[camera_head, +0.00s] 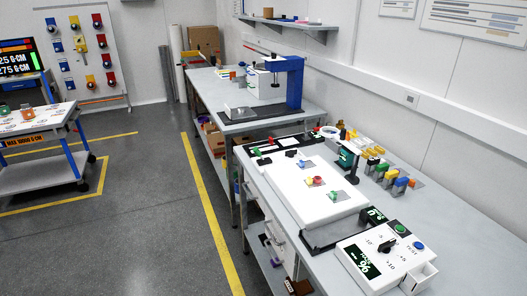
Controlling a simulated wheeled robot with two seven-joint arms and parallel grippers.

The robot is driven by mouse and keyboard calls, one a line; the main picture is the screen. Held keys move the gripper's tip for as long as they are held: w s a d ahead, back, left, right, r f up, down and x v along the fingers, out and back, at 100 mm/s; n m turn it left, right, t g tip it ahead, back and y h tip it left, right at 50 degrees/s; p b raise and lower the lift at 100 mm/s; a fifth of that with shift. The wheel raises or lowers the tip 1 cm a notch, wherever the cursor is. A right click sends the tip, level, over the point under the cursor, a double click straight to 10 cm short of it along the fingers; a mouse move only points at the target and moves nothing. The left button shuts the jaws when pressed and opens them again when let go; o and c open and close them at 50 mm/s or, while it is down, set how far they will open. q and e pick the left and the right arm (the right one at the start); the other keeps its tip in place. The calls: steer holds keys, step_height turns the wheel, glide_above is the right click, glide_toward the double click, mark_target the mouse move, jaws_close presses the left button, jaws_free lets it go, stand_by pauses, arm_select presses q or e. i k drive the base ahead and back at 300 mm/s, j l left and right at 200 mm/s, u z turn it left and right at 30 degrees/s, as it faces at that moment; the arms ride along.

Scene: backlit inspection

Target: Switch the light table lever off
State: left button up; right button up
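The light table (292,199) is a white slab with a dark edge, lying on the grey bench on the right. Small blue, red and green pieces sit on grey squares on its top. A control box (352,236) with a black knob (387,244), a green button and a blue button stands at its near end. A small green part (257,152) stands at its far left corner. I cannot tell which of these is the lever, or its position. Neither of my grippers is in view.
Several coloured clamps (389,177) and a dark green device (346,161) stand behind the light table, toward the wall. A blue-framed machine (294,82) stands on the far bench. A wheeled cart (45,175) is at left. The floor between is clear.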

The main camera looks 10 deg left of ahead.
mark_target(256, 150)
steer(key=i+j, duration=0.2)
steer(key=j, duration=0.2)
steer(key=i+j, duration=0.45)
steer(key=j, duration=0.3)
steer(key=i+j, duration=0.2)
steer(key=j, duration=0.2)
